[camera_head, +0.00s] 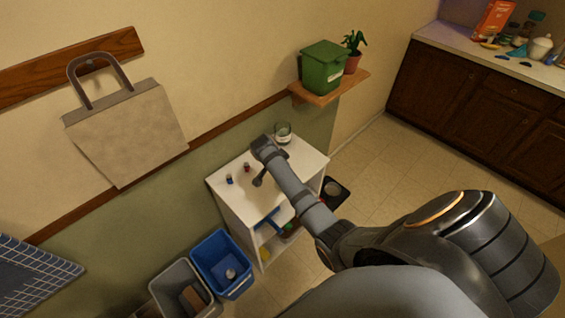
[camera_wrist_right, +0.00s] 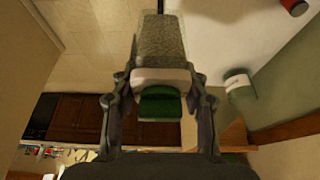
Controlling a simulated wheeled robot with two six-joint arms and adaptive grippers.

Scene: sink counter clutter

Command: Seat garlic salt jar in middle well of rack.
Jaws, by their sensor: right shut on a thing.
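In the right wrist view, my right gripper (camera_wrist_right: 160,100) is shut on a jar with a speckled grey body (camera_wrist_right: 163,40), a white band and a green end between the fingers. I take it as the garlic salt jar, though no lettering is readable. In the head view my gripper and arm hide it. I cannot make out the rack or its middle well in either view. My left gripper is not in view.
The white sink counter (camera_head: 222,187) carries a clear jar with a pale label (camera_head: 283,132), small red (camera_head: 247,167) and blue (camera_head: 229,180) items, and a dark faucet (camera_head: 259,180). A wall shelf (camera_head: 325,93) with a green bin (camera_head: 322,68) stands behind. Blue and grey bins (camera_head: 222,263) are on the floor.

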